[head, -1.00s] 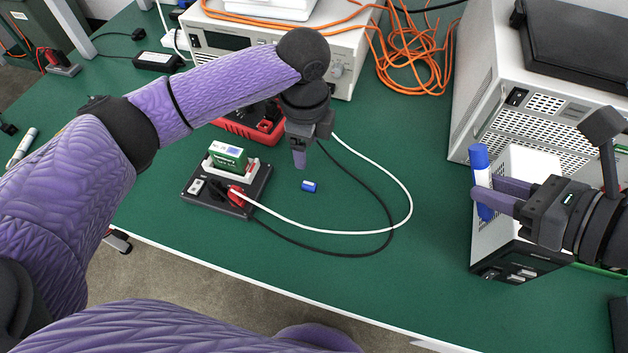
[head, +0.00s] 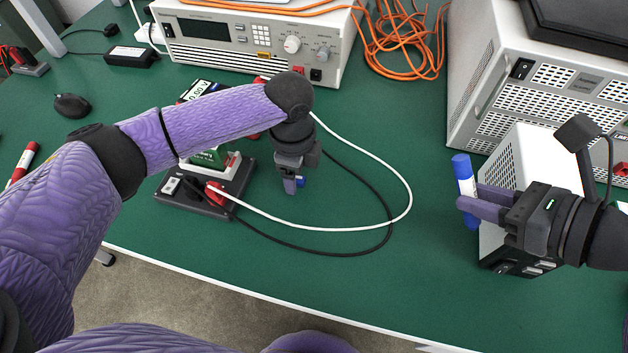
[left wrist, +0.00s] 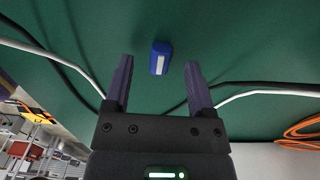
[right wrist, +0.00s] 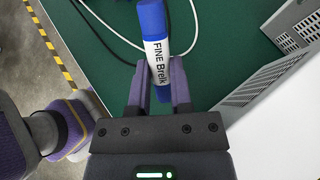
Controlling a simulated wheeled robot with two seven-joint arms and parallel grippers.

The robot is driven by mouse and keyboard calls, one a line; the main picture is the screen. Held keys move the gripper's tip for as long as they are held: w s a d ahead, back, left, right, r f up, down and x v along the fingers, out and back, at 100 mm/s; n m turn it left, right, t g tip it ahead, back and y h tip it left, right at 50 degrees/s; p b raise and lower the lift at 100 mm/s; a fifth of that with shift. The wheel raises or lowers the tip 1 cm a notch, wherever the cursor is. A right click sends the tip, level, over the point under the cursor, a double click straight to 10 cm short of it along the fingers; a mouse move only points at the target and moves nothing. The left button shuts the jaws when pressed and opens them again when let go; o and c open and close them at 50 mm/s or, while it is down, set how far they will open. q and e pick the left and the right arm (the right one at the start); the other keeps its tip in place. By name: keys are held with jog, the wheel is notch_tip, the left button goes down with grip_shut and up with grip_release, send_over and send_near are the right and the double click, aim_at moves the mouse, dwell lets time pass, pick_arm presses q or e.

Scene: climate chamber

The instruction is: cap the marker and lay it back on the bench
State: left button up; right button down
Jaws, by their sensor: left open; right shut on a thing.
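The marker (head: 465,178) has a white body with lettering and blue ends. My right gripper (head: 468,196) is shut on it and holds it roughly upright above the bench. In the right wrist view the marker (right wrist: 157,52) stands between the fingers, its blue far end reaching the top edge; I cannot make out a nib. A small blue cap (left wrist: 161,58) with a pale stripe lies on the green bench. My left gripper (left wrist: 158,64) is open, pointing down, with the cap showing between its fingertips. In the head view the finger partly hides the cap (head: 301,182).
A dark board with a green block (head: 211,157) and red plug stands left of the cap. White and black cables (head: 389,219) loop around the cap. A white instrument (head: 255,45) stands behind; a large vented unit (head: 540,85) is at right. The bench's front middle is clear.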

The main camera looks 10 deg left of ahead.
aim_at(467, 168)
pick_arm(q)
jog(key=shift+f, duration=0.8)
pick_arm(e)
jog(key=shift+f, duration=0.65)
pick_arm(q)
jog(key=shift+r, duration=0.15)
pick_arm(e)
jog(key=shift+r, duration=0.2)
pick_arm(q)
grip_shut()
jog(key=shift+r, duration=0.1)
